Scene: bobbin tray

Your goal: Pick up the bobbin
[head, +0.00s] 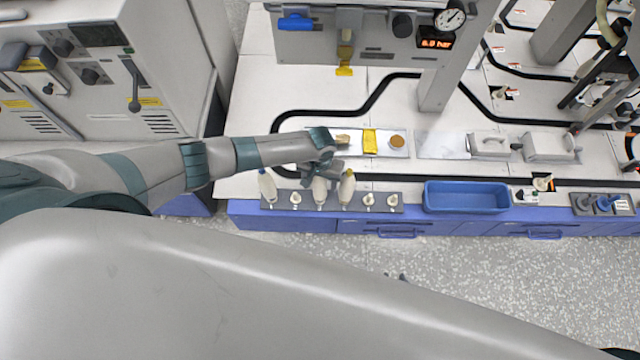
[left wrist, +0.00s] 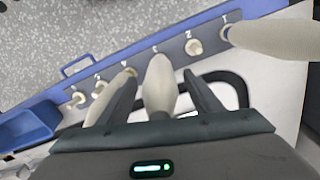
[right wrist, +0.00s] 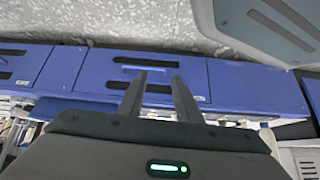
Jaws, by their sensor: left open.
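A grey peg rail (head: 282,199) along the bench front carries three bobbins. A cream bobbin (head: 320,191) stands in the middle; another cream bobbin (head: 267,186) is left of it, and a yellow-topped bobbin (head: 347,188) is right of it. My left gripper (head: 322,176) is at the middle bobbin. In the left wrist view, my open left gripper (left wrist: 162,88) has that bobbin (left wrist: 160,80) between its fingers, with no clear contact. A neighbouring bobbin (left wrist: 105,100) is partly hidden by a finger. My right gripper (right wrist: 159,85) is open and empty, facing blue drawers (right wrist: 110,72).
Bare pegs (head: 368,200) stand on the rail beside the bobbins. A blue bin (head: 466,208) sits to the right of the rail. Behind the rail are a yellow pad (head: 370,141) and a round orange-brown piece (head: 397,141). A machine panel (head: 345,48) overhangs the bench.

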